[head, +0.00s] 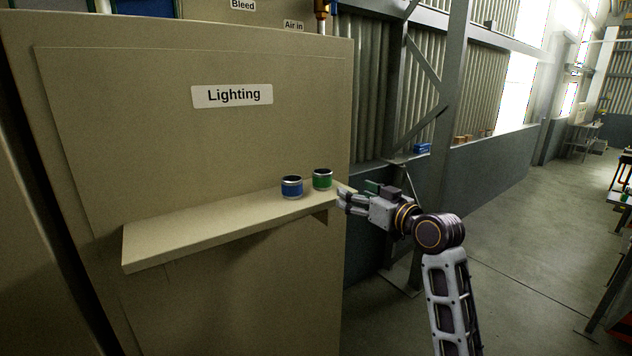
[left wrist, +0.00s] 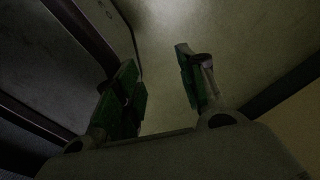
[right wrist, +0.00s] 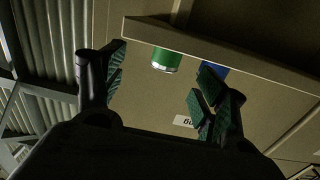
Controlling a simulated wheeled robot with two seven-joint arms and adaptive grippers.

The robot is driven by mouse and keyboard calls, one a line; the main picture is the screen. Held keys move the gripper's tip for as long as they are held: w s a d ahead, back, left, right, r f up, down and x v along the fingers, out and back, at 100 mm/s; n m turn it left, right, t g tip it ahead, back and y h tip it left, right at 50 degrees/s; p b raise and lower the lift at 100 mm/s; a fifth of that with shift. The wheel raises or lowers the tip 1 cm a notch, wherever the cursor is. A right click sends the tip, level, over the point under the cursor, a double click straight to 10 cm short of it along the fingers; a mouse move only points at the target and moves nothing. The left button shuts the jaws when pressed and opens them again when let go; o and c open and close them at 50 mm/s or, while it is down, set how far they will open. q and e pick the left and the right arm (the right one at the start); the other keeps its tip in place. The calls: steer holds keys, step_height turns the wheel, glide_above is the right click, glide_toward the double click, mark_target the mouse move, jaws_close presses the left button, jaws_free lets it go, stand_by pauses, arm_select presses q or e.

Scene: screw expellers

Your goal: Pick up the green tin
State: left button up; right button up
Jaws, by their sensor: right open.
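The green tin (head: 322,180) stands upright on the right end of the shelf (head: 190,232), with a dark top and light rims. In the right wrist view the green tin (right wrist: 166,60) shows between the fingers and beyond their tips, partly cut off by the shelf edge. My right gripper (head: 343,200) is open and empty at the shelf's right end, just right of the tin and apart from it. It also shows in the right wrist view (right wrist: 158,70). My left gripper (left wrist: 155,65) is open and empty in the left wrist view, and is out of the head view.
A blue tin (head: 291,187) stands on the shelf close to the left of the green one. The shelf juts from a beige cabinet (head: 130,130) with a "Lighting" label (head: 232,95). A steel column and corrugated wall stand behind my right arm. Open floor lies to the right.

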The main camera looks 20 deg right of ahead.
mark_target(328, 176)
steer(key=shift+n+y, duration=0.3)
steer(key=shift+n, duration=0.1)
steer(key=w+a, duration=0.1)
steer(key=w+a+r, duration=0.1)
steer(key=w, duration=0.1)
steer(key=w+a+r, duration=0.1)
steer(key=w, duration=0.1)
steer(key=shift+w+r+p, duration=0.1)
steer(key=shift+r+p, duration=0.15)
steer(key=shift+p, duration=0.15)
arm_select(q)
steer(key=shift+w+d+r, duration=0.4)
steer(key=shift+w, duration=0.2)
arm_select(e)
steer(key=shift+x, duration=1.05)
steer(key=shift+p+x, duration=0.5)
steer(key=shift+x, duration=1.6)
steer(key=shift+w+a+f, duration=0.1)
steer(key=shift+w+a, duration=0.2)
steer(key=shift+w, duration=0.1)
arm_select(q)
steer(key=shift+s+d+r, duration=0.2)
steer(key=shift+s+d, duration=0.05)
steer(key=shift+d, duration=0.15)
steer(key=shift+s+d+r, duration=0.2)
steer(key=shift+d, duration=0.2)
